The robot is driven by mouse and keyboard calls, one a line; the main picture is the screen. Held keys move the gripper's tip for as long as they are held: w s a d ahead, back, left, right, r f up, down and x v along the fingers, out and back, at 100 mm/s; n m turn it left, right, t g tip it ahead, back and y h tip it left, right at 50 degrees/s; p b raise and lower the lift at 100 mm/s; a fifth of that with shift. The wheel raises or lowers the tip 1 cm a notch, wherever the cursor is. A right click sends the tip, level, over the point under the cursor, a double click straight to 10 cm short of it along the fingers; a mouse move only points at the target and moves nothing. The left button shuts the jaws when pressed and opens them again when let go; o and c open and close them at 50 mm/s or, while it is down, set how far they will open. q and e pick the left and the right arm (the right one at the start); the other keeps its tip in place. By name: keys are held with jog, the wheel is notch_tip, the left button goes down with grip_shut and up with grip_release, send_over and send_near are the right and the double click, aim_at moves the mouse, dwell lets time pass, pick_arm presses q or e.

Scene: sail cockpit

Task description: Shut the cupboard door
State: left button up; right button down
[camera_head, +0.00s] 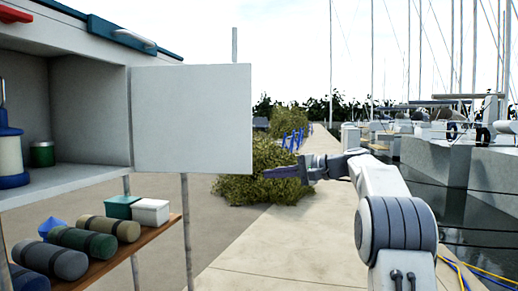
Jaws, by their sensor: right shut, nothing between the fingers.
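The cupboard door (193,119) is a flat pale grey panel. It stands wide open, out to the right of the cupboard (64,178), and the inside of the cupboard shows. My right gripper (268,173) is shut and empty. My left gripper is not in view.
A blue and cream lantern-like item (10,150) and a green tin (42,154) stand inside the cupboard. A wooden shelf (130,248) below holds rolled bundles (83,241) and small boxes (150,212). A bush (262,168) stands behind. The paved walkway (290,245) is clear.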

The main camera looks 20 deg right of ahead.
jog(key=s+d+r+n+t+y, duration=0.1)
jog(key=s+d+r+y, duration=0.1)
jog(key=d+r, duration=0.4)
jog(key=s+a+r+p+x, duration=0.15)
jog(key=p+x, duration=0.35)
jog(key=x, duration=0.6)
jog(key=shift+s+a+b, duration=0.15)
jog(key=shift+s+b, duration=0.05)
jog(key=shift+s, duration=0.6)
jog(key=shift+s+a+b, duration=0.1)
jog(key=shift+s+b, duration=0.05)
jog(key=shift+s, duration=0.7)
jog(key=shift+f, duration=0.1)
